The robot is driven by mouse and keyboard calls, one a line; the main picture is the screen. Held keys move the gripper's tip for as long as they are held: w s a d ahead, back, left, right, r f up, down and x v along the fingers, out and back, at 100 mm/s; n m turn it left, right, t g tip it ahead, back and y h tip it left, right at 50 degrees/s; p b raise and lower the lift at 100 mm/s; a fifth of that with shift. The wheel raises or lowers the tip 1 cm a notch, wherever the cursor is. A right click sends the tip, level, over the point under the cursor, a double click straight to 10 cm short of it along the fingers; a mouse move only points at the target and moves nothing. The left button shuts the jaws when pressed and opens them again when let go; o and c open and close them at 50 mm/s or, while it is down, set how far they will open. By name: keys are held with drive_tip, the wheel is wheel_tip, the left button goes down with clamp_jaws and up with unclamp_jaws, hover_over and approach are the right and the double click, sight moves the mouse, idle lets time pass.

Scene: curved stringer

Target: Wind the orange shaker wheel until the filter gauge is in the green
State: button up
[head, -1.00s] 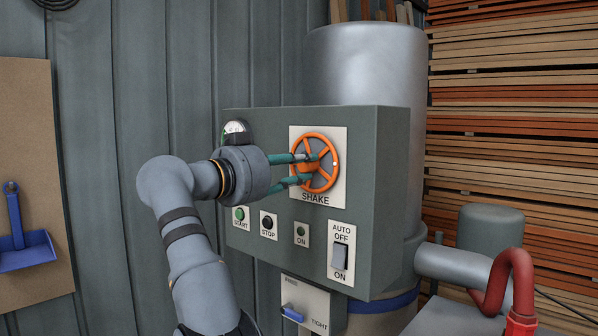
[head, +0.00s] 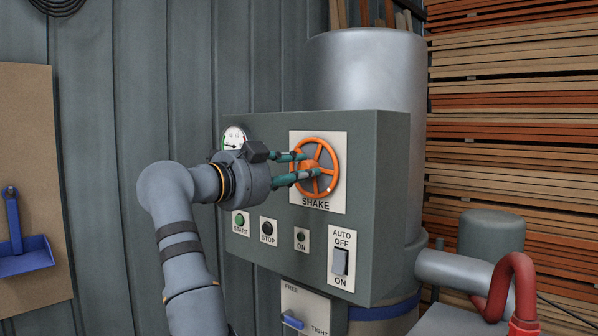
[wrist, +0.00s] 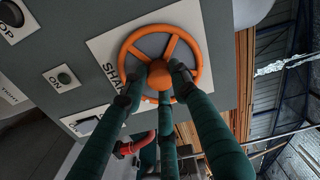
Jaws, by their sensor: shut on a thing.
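The orange shaker wheel (head: 308,172) is on a white plate marked SHAKE on the front of the grey control box. My gripper (head: 306,164) is shut on the wheel's middle. In the wrist view, its green fingers close around the orange hub (wrist: 158,75), between the spokes. A small pale mark sits low on the right of the rim in the head view. The filter gauge (head: 234,136), a round white dial with some green at its edge, shows at the box's upper left. My wrist partly covers it, and I cannot read its needle surely.
Below the wheel are the START button (head: 240,222), STOP button (head: 268,228), ON lamp (head: 301,238) and AUTO/OFF/ON switch (head: 340,262). A blue lever (head: 292,320) sits lower. A red pipe (head: 520,275) stands at right. Stacked boards (head: 510,130) fill the back right.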

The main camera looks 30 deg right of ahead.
drive_tip(key=shift+m, duration=0.4)
drive_tip(key=o, duration=1.2)
drive_tip(key=shift+c, duration=0.2)
drive_tip(key=v, duration=1.2)
drive_tip(key=x, duration=1.2)
